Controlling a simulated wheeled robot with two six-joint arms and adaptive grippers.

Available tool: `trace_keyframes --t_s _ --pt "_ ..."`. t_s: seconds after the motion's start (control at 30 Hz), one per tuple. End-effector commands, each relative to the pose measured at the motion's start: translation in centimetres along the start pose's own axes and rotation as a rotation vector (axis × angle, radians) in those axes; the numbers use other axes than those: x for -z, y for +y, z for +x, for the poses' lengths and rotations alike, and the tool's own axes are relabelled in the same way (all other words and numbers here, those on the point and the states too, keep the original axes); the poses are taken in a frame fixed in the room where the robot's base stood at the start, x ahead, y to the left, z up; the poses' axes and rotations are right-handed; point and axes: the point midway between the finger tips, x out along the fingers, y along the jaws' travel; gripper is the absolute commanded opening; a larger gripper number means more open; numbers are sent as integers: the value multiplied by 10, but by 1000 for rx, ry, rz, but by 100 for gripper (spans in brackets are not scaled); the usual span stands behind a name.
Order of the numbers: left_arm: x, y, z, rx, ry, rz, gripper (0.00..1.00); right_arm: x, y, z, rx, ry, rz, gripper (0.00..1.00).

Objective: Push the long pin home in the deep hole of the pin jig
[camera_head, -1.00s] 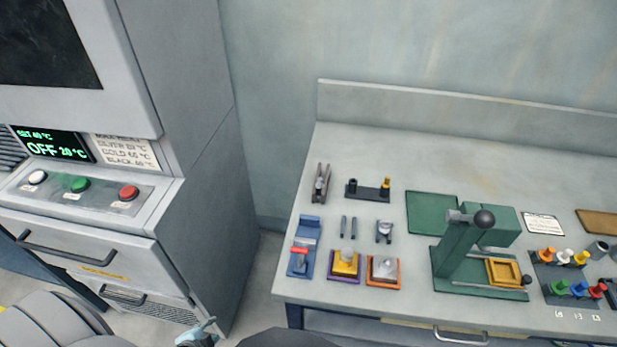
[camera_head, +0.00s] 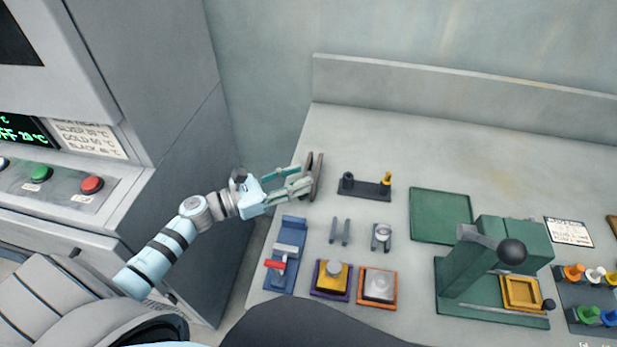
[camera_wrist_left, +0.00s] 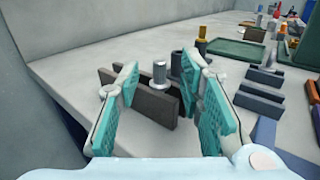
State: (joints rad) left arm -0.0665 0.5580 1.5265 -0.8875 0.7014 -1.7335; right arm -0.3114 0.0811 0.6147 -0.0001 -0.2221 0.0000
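A grey metal pin (camera_wrist_left: 159,73) stands upright between two dark parallel plates of a small holder (camera_wrist_left: 150,103). The holder also shows in the head view (camera_head: 314,178), where its pin is hard to make out. My left gripper (camera_head: 302,178) is open at the holder. In the left wrist view its teal-padded fingers (camera_wrist_left: 160,75) are on either side of the pin, with gaps visible. A dark bar (camera_head: 364,188), probably the pin jig, lies to the right with a black post and a gold pin. The inside of its post is too small to read. My right gripper is out of view.
Small paired uprights (camera_head: 340,231), a blue clamp fixture (camera_head: 288,254), and purple and orange trays stand nearer the front. A green mat (camera_head: 440,215) and green lever press (camera_head: 487,250) are to the right. The bench is clear behind the bar.

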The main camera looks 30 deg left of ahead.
Motion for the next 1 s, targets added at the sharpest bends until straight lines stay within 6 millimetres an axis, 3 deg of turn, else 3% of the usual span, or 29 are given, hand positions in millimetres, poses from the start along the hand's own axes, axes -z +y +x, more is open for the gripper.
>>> trace_keyframes --t_s 0.07,0.2,0.4,0.63,1.0 --pt "-11 0 18 0 -6 -3 34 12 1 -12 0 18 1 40" --pt "-6 0 36 1 -3 -2 34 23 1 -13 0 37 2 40" --pt "-4 0 37 2 0 -1 34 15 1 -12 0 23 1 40" --pt "-4 0 37 1 -1 -1 0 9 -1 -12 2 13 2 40" --pt "-9 0 36 1 -1 0 0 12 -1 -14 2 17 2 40"
